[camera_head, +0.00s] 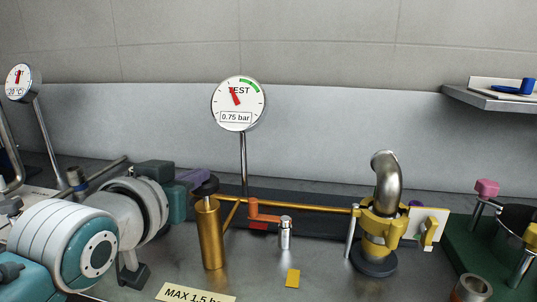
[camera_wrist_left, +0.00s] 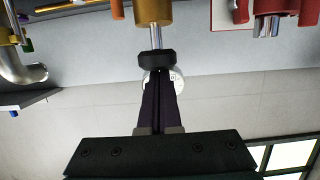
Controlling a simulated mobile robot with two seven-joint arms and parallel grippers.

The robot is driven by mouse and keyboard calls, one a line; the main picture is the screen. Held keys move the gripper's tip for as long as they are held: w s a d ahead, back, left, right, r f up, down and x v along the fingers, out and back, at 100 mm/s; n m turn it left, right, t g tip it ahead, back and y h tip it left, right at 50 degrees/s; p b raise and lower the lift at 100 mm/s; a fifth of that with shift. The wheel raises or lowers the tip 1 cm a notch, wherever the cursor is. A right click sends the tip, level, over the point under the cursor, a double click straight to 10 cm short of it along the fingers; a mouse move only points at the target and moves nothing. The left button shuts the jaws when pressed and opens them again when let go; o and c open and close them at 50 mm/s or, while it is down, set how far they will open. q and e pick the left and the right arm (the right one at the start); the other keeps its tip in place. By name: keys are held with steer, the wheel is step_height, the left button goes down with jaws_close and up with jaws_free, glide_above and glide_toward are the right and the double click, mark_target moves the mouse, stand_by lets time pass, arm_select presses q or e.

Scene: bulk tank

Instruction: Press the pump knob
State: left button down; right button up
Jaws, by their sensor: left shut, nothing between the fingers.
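The pump is an upright brass cylinder (camera_head: 210,235) with a black knob (camera_head: 206,187) on top. In the left wrist view, seen upside down, the knob (camera_wrist_left: 156,58) sits on a bare metal rod (camera_wrist_left: 155,37) coming out of the brass body (camera_wrist_left: 153,10). My left gripper (camera_head: 199,178) comes in from the left with its purple fingers at the knob. In the wrist view its dark fingers (camera_wrist_left: 160,74) are shut with nothing between them, tips at the knob's top; I cannot tell if they touch. My right gripper is not in view.
A TEST gauge (camera_head: 238,103) reading 0.75 bar stands behind the pump. An orange-handled valve (camera_head: 265,214) and a steel elbow pipe (camera_head: 386,175) in a yellow clamp (camera_head: 380,226) stand to the right.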

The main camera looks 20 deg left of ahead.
arm_select(q)
steer(key=s+d+r+p, duration=0.2)
steer(key=s+r, duration=0.3)
steer(key=s, duration=0.4)
steer(key=shift+s+r, duration=0.25)
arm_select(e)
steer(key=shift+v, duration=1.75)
arm_select(q)
steer(key=shift+d, duration=0.15)
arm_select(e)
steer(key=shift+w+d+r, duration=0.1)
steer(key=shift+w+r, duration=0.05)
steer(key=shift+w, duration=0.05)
arm_select(q)
steer(key=s+d+f+m+g+h+p, duration=0.2)
steer(key=s+d+f+g, duration=0.15)
steer(key=s+g, duration=0.35)
steer(key=s+d+f+m+g+h+p, duration=0.2)
steer(key=s+d+f+m+g+p, duration=0.15)
steer(key=s, duration=0.55)
step_height(320, 180, up, 38)
steer(key=p, duration=3.7)
steer(key=shift+s+d+n+g, duration=0.25)
steer(key=shift+d+n+g, duration=0.1)
steer(key=shift+n, duration=0.1)
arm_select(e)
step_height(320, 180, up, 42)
